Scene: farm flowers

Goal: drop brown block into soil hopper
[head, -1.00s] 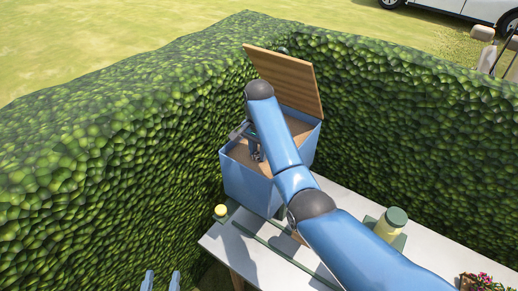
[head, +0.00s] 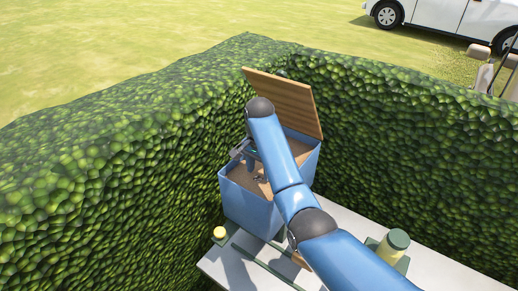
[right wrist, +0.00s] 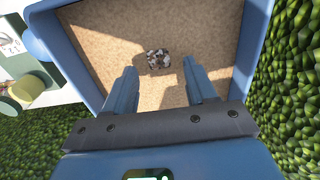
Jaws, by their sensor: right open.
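The soil hopper (head: 250,205) is a blue box with its wooden lid (head: 290,103) standing open, at the far corner of the table. Brown soil fills its inside and also shows in the right wrist view (right wrist: 100,45). A small mottled brown and white block (right wrist: 158,60) lies on the soil inside the hopper walls. My right gripper (right wrist: 160,74) is open above the soil, its fingers to either side of the block in that picture and apart from it. In the head view my right gripper (head: 258,176) is over the hopper opening, partly hidden by my arm.
Tall green hedges (head: 130,160) close in the hopper on the left and behind. A yellow button (head: 220,232) sits beside the hopper. A green-lidded jar (head: 392,246) stands on the pale table (head: 345,215) at right. A white car (head: 440,20) is far off.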

